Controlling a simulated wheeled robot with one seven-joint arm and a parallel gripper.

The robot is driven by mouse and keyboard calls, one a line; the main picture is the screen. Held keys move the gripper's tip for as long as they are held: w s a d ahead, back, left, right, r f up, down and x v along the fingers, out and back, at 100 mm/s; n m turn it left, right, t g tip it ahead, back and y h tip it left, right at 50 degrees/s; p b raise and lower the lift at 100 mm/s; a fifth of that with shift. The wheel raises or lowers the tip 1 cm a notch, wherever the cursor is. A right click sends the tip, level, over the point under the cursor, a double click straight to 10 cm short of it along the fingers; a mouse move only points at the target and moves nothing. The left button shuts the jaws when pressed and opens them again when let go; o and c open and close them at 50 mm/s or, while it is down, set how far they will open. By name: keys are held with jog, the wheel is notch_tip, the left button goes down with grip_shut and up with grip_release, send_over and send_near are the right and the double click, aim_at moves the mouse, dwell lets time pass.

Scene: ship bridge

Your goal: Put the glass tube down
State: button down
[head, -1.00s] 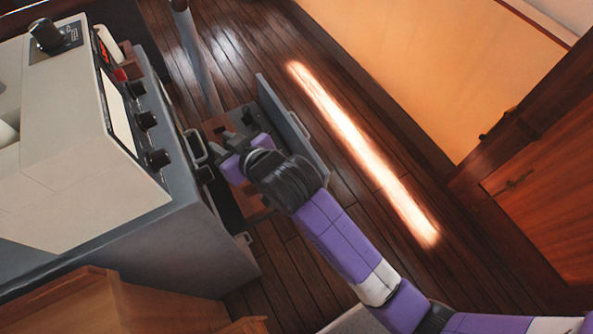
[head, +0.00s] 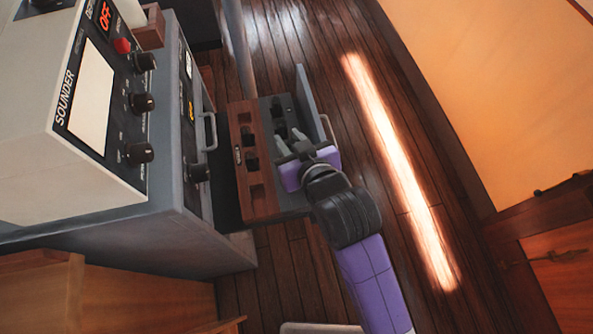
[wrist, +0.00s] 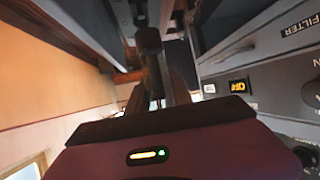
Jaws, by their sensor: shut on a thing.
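My gripper (head: 288,133) is over the right part of a pulled-out drawer (head: 308,100), its fingers pointing away from my arm. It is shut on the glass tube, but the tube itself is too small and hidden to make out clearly. In the wrist view, my two dark fingers (wrist: 164,85) reach forward in the middle, close together, with a dark upright piece between or just beyond them. I cannot tell whether the tube touches anything below.
A wooden rack (head: 243,175) with several slots, some holding dark pieces, lies in the drawer. The grey cabinet (head: 175,190) with the sounder unit (head: 95,85) stands left. A grey pole (head: 238,50) rises behind. The wooden floor (head: 400,240) to the right is clear.

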notch_tip(320, 180, down, 15)
jog(key=shift+a+r+b, duration=0.1)
jog(key=shift+b, duration=0.65)
jog(key=c, duration=1.1)
grip_release()
jog(key=shift+c, duration=0.2)
jog(key=shift+s+r, duration=0.1)
jog(key=v, duration=1.2)
jog(key=shift+p, duration=0.45)
